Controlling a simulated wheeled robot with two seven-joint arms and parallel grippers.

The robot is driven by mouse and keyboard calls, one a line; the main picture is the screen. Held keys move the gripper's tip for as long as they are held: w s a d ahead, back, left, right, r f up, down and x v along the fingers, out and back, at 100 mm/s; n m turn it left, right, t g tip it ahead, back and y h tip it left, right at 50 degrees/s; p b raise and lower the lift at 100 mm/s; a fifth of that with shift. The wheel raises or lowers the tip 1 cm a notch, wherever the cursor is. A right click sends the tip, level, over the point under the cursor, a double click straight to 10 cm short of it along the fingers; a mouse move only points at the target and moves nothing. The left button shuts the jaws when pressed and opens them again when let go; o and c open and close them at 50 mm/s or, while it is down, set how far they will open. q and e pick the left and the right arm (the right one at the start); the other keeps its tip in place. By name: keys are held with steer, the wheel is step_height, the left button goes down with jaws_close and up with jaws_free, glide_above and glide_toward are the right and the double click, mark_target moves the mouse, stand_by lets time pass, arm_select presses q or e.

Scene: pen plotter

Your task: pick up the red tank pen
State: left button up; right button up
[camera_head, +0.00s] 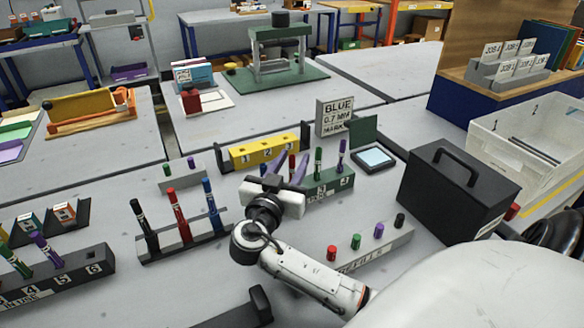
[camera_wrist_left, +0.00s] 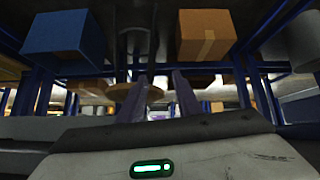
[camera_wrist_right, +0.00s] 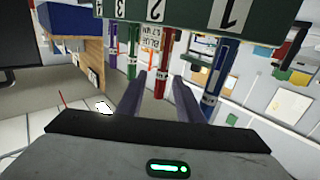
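A green rack (camera_head: 330,187) holds several upright pens. One is red (camera_head: 291,166), partly hidden behind my right gripper (camera_head: 284,166). In the right wrist view, which is upside down, the red pen (camera_wrist_right: 165,60) shows at slot 2 between my right gripper's (camera_wrist_right: 159,85) parted fingers. I cannot tell whether the fingers reach around it; no contact shows. A larger red pen (camera_head: 180,217) stands between a black and a blue one in a dark rack at left. Neither bears a readable "tank" label. My left gripper (camera_wrist_left: 162,85) is open and empty, seen only in its wrist view.
A blue pen (camera_wrist_right: 219,75) stands close beside my right fingers, a green pen (camera_wrist_right: 133,50) on the other side. In front is a grey rack (camera_head: 385,248) with several coloured caps. A black box (camera_head: 455,190) stands at right, and a yellow numbered block (camera_head: 265,152) behind.

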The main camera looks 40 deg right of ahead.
jaws_close()
